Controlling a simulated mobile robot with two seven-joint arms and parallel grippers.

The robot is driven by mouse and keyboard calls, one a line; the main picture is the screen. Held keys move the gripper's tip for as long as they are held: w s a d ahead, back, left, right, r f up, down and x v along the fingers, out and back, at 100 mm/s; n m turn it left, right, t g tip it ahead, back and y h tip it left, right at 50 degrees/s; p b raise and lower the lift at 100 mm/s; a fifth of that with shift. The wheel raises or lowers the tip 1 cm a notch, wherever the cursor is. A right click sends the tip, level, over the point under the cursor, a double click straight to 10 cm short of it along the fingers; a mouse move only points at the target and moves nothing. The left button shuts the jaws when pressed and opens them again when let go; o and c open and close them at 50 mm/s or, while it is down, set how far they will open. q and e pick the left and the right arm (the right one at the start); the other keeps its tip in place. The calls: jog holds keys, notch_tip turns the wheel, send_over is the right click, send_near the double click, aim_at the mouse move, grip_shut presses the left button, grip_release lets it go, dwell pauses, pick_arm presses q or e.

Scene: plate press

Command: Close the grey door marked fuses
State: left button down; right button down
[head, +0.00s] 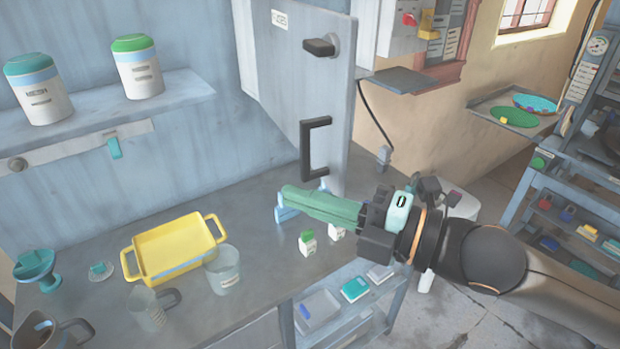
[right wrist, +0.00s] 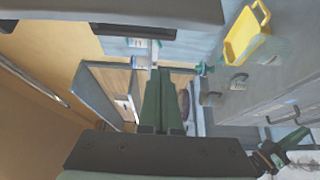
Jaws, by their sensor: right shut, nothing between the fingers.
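The grey door marked fuses (head: 270,75) stands open in the head view, swung out from the wall above the counter. It has a small label near its top, a black latch knob (head: 319,47) and a black pull handle (head: 315,148). My right gripper (head: 288,196) is shut and empty, its green fingers pointing left below the handle, apart from it. The right wrist view shows the shut fingers (right wrist: 161,74) too. A grey panel at that view's top may be the door; I cannot tell. My left gripper does not show in the head view.
A yellow tray (head: 133,262), a clear cup (head: 222,270) and small cartons (head: 307,243) stand on the grey counter (head: 240,220). Two canisters sit on the wall shelf (head: 180,92). A small dark shelf (head: 402,81) sits right of the door. A blue rack stands far right.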

jog(key=shift+w+d+p, duration=0.25)
jog(key=shift+w+p, duration=0.05)
jog(key=shift+w, duration=0.5)
jog(key=shift+w+d+p, duration=0.2)
jog(key=shift+w+p, duration=0.1)
jog(key=shift+w, duration=0.45)
jog(key=shift+d, duration=0.15)
